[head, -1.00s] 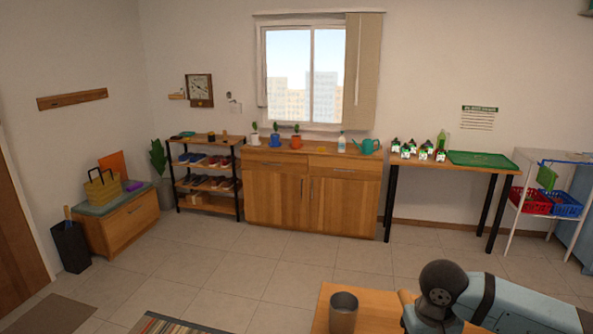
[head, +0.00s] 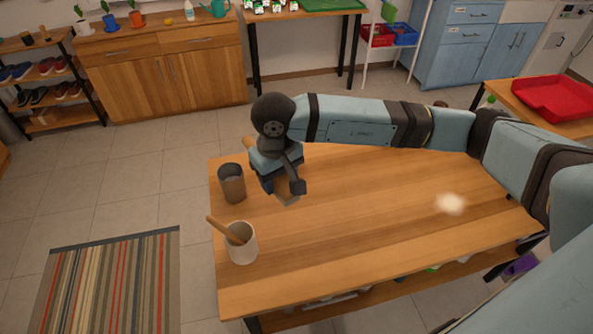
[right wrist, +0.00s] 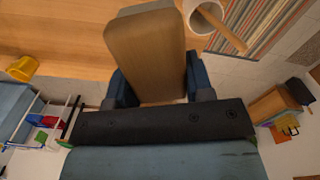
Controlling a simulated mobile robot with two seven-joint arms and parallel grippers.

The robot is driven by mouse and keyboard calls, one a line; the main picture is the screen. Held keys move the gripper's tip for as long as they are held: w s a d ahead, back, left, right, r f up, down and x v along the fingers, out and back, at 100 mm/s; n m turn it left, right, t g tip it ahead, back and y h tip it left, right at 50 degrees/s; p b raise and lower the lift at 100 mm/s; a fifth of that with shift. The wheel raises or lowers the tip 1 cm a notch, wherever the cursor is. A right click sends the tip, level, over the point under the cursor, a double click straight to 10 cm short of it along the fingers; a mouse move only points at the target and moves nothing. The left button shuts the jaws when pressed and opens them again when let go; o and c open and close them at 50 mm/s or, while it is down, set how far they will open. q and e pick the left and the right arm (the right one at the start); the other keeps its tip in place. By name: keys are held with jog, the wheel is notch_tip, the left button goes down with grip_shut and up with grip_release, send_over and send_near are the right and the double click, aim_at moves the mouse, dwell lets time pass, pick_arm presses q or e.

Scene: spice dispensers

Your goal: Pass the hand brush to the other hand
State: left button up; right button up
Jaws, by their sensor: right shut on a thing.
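In the head view my right arm reaches across from the right, and its gripper (head: 278,180) is above the left part of the wooden table (head: 370,195). In the right wrist view a wooden block-shaped thing, which I take for the hand brush (right wrist: 146,50), sits between the two blue fingers. The gripper (right wrist: 153,88) is shut on it. In the head view only a small part of the brush (head: 288,198) shows below the gripper; its bristles cannot be made out. My left gripper is in neither view now.
A dark grey cup (head: 232,184) stands beside the gripper. A white cup (head: 243,250) with a wooden stick leaning out stands nearer the table's left front. The table's middle is clear. A striped rug (head: 110,285) lies left.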

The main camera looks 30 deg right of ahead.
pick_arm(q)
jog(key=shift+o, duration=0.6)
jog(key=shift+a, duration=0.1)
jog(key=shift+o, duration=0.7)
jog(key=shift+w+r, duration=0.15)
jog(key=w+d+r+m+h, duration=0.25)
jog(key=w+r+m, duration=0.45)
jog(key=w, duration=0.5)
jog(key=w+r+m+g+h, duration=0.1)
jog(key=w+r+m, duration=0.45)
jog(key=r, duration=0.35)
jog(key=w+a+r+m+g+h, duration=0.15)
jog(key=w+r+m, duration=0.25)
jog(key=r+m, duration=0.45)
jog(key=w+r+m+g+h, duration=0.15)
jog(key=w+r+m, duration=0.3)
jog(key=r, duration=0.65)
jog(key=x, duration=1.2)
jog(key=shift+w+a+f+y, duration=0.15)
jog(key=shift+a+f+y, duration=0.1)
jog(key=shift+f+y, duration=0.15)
pick_arm(e)
jog(key=w+a+r+n, duration=0.2)
jog(key=w+a+n, duration=0.1)
jog(key=a, duration=0.9)
jog(key=w+a+r+n, duration=0.3)
jog(key=w+a, duration=0.2)
jog(key=a, duration=0.8)
jog(key=shift+w+n, duration=0.25)
jog(key=shift+n, duration=0.05)
